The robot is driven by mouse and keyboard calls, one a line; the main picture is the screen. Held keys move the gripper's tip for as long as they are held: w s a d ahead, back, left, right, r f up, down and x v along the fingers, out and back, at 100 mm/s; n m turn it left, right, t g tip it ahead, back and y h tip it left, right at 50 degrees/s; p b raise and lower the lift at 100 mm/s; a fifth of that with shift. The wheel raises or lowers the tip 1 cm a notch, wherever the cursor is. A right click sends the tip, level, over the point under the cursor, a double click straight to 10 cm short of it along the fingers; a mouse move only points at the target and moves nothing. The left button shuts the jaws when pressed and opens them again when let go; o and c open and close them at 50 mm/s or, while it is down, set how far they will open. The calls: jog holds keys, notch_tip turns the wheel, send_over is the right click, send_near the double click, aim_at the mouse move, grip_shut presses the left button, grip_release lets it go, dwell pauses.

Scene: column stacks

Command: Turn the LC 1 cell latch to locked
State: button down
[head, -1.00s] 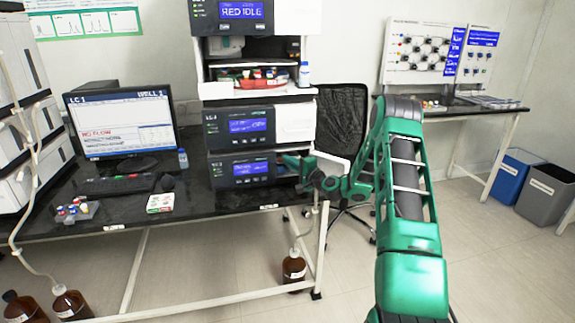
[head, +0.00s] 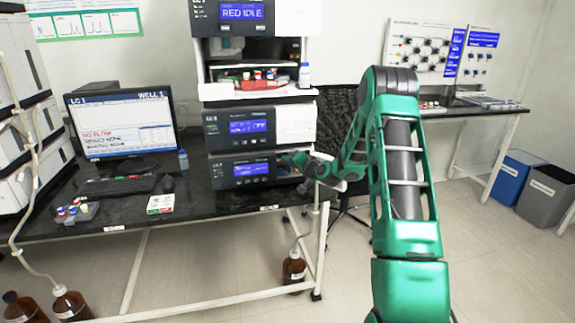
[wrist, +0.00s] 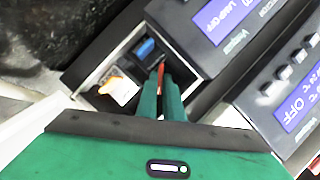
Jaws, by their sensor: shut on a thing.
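The LC 1 stack stands on the black bench in the head view, and its lowest module (head: 241,170) has a lit blue display. My gripper (head: 287,161) is at the right front of this module. In the wrist view my gripper (wrist: 161,84) reaches into an open recess in the module front. Its green fingers are close together on a thin red piece (wrist: 161,72), which looks like the cell latch lever. Most of that piece is hidden between the fingers, and I cannot read its locked or unlocked position. A blue part (wrist: 146,49) and a white-and-orange part (wrist: 119,87) sit inside the recess.
A monitor (head: 121,124) showing "NO FLOW" and a keyboard (head: 117,186) are on the bench left of the stack. A dark mesh chair (head: 338,125) stands right of the stack, behind my arm. Brown bottles (head: 293,270) stand on the floor below.

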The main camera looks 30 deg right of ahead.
jog(key=n+g+h, duration=0.1)
jog(key=n, duration=0.1)
jog(key=n+h, duration=0.1)
jog(key=n, duration=0.1)
jog(key=a+n+g+h, duration=0.1)
jog(key=n+h, duration=0.1)
jog(key=n, duration=0.1)
jog(key=shift+f+g, duration=0.15)
jog(key=shift+g, duration=0.15)
jog(key=shift+n, duration=0.3)
dwell(0.4)
jog(key=c, duration=2)
grip_release()
jog(key=shift+o, duration=0.5)
jog(key=shift+r, duration=0.2)
jog(key=v, duration=1)
jog(key=shift+s+a, duration=0.25)
jog(key=shift+s, duration=0.1)
